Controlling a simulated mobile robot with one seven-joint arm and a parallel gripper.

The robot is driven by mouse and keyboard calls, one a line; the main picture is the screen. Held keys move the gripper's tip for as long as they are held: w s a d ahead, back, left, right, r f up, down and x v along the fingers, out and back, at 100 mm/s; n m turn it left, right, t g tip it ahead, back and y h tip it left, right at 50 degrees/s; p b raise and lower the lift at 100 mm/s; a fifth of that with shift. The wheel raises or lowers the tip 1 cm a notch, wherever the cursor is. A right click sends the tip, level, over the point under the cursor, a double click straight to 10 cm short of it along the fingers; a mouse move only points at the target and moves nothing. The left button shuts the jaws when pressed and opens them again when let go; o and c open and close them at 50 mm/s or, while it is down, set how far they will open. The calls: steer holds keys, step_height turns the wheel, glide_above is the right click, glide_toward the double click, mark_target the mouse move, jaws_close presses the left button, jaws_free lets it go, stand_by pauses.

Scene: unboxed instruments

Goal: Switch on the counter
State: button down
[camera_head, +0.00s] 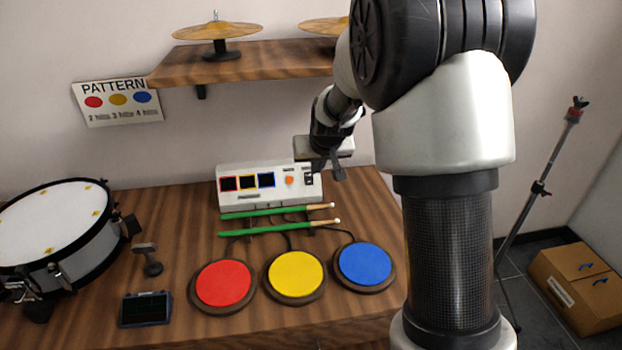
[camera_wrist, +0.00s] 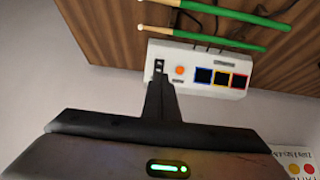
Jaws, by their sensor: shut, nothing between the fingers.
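The counter is a white box (camera_head: 266,199) at the back of the wooden table, with three dark square displays framed in red, yellow and blue, an orange round button (camera_head: 289,180) and a dark switch (camera_head: 309,179) at its right end. The displays look dark. In the wrist view the counter (camera_wrist: 193,86) appears upside down, with the switch (camera_wrist: 159,66) just beyond my fingertips (camera_wrist: 158,84). My gripper (camera_head: 328,175) is shut and empty, at the counter's right end, close to the switch. I cannot tell whether it touches the switch.
Two green drumsticks (camera_head: 270,211) lie in front of the counter. Red (camera_head: 224,283), yellow (camera_head: 296,273) and blue (camera_head: 364,264) pads sit nearer the front. A drum (camera_head: 50,225) stands left. A shelf (camera_head: 260,61) with cymbals hangs above.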

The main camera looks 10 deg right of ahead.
mark_target(310, 183)
steer(key=b+x, duration=0.3)
steer(key=x, duration=1)
steer(key=shift+w, duration=0.3)
steer(key=shift+w+f, duration=0.15)
steer(key=shift+w, duration=0.1)
